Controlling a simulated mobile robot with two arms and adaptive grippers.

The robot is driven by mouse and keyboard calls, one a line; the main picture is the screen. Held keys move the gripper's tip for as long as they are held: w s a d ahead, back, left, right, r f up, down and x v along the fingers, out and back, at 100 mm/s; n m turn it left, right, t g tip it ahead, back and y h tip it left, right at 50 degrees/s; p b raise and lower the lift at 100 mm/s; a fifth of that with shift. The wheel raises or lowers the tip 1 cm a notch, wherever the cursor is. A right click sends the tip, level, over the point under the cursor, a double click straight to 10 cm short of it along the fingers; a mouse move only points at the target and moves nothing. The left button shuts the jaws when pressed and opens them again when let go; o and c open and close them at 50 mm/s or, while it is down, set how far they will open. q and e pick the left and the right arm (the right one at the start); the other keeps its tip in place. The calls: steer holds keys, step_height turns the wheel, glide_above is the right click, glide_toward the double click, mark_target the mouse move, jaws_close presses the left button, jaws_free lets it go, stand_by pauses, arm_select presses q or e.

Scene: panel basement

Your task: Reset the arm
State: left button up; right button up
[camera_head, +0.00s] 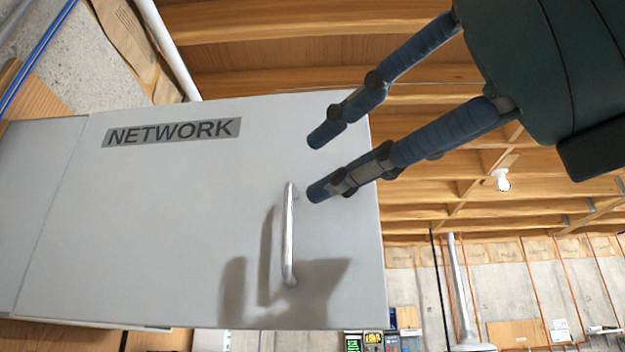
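My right gripper (315,165) comes in from the upper right, dark green with two blue segmented fingers. The fingers are spread apart with nothing between them. The fingertips are in front of the right part of a grey cabinet door (180,220) labelled NETWORK (171,132). A vertical metal handle (289,235) is on the door, just below and left of the lower fingertip. The fingers appear apart from the handle. The door looks closed, though its edge seam is hard to judge. My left gripper is not in view.
Wooden ceiling joists (270,25) and a light bulb (502,180) are overhead. A white pipe (166,48) and blue cables (38,55) run at the upper left. Small panel devices (375,340) show low behind the cabinet. Open room lies right of the cabinet, before a concrete wall (508,290).

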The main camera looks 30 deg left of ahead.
steer(key=shift+v, duration=1.05)
steer(key=shift+a, duration=0.1)
